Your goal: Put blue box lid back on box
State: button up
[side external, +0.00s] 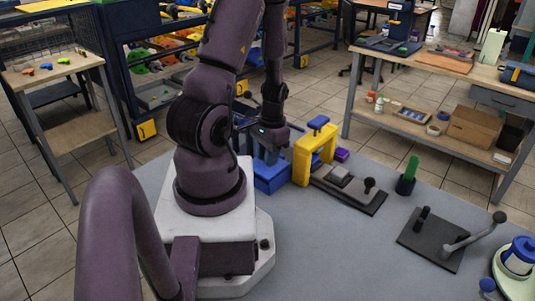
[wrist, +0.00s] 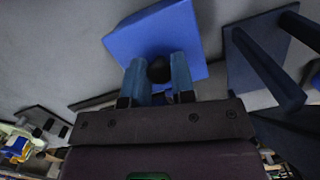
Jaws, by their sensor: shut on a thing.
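In the wrist view my gripper (wrist: 158,72) has its two blue fingers shut on a dark round knob (wrist: 159,70) of the blue box lid (wrist: 135,38). The lid's flat blue face shows beyond the fingertips and looks tilted in the picture. In the side view my gripper (side external: 268,148) is low behind my arm, just above a blue box (side external: 271,178) on the grey table. My arm and gripper partly hide the box. I cannot tell whether the lid touches the box.
A yellow stand (side external: 302,163) with a blue top is close to the box's right. A grey lever base (side external: 350,190), a green-handled tool in a dark cup (side external: 405,186) and a black lever plate (side external: 432,238) stand further right. The front middle of the table (side external: 340,255) is clear.

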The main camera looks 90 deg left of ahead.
jog(key=shift+f, duration=0.3)
jog(key=o, duration=1)
notch_tip(320, 180, up, 13)
jog(key=w, duration=0.1)
jog(key=shift+a, duration=0.4)
jog(key=shift+w, duration=0.1)
jog(key=w+d+r+m+t, duration=0.3)
jog(key=d+r, duration=0.5)
jog(key=d, duration=0.3)
jog(key=w+d+r+m+t, duration=0.3)
jog(key=d+r, duration=0.5)
jog(key=d, duration=0.3)
jog(key=shift+w+d+t+y, duration=0.2)
jog(key=shift+w+t+y, duration=0.2)
